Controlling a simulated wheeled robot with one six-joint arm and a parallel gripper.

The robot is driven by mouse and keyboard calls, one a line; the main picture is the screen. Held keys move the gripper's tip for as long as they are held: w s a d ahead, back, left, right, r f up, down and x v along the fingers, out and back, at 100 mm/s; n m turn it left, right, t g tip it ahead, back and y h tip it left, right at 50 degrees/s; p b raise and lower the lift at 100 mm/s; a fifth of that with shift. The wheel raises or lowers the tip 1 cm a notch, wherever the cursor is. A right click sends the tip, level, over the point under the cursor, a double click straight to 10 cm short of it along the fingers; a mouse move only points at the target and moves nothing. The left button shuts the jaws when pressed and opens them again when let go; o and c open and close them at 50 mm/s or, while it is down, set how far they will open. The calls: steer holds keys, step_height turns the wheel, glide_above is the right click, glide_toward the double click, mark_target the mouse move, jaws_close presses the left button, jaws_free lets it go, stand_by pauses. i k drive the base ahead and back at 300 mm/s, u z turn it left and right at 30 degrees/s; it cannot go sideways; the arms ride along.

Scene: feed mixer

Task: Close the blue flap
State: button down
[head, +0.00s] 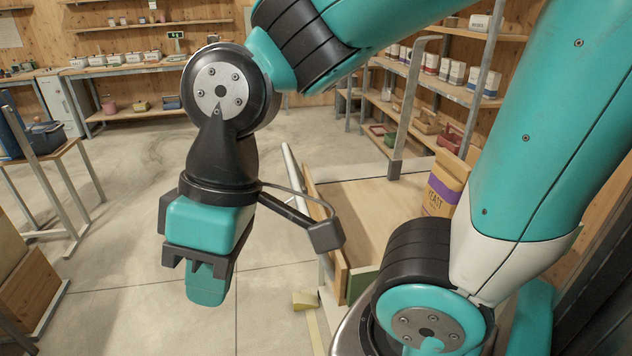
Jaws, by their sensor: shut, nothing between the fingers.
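My gripper (207,285) hangs pointing down left of the picture's middle, over bare floor. Its teal fingers are together and nothing shows between them. I cannot make out a blue flap for certain. A blue panel (12,132) shows at the far left edge, on a table beside a dark bin; I cannot tell if it is a flap. My gripper is well apart from it. My arm hides part of the middle and right.
A wooden bench (375,205) with a yellow and purple yeast box (441,192) stands right of my gripper. A small yellow wedge (305,299) lies on the floor beside it. A wooden crate (27,290) stands at lower left. The floor (130,210) between is clear.

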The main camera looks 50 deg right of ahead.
mark_target(377, 169)
steer(key=u, duration=0.25)
steer(key=i, duration=1.5)
steer(key=z, duration=0.3)
steer(key=i, duration=1.5)
steer(key=z, duration=1.2)
steer(key=i, duration=0.85)
steer(key=z, duration=0.45)
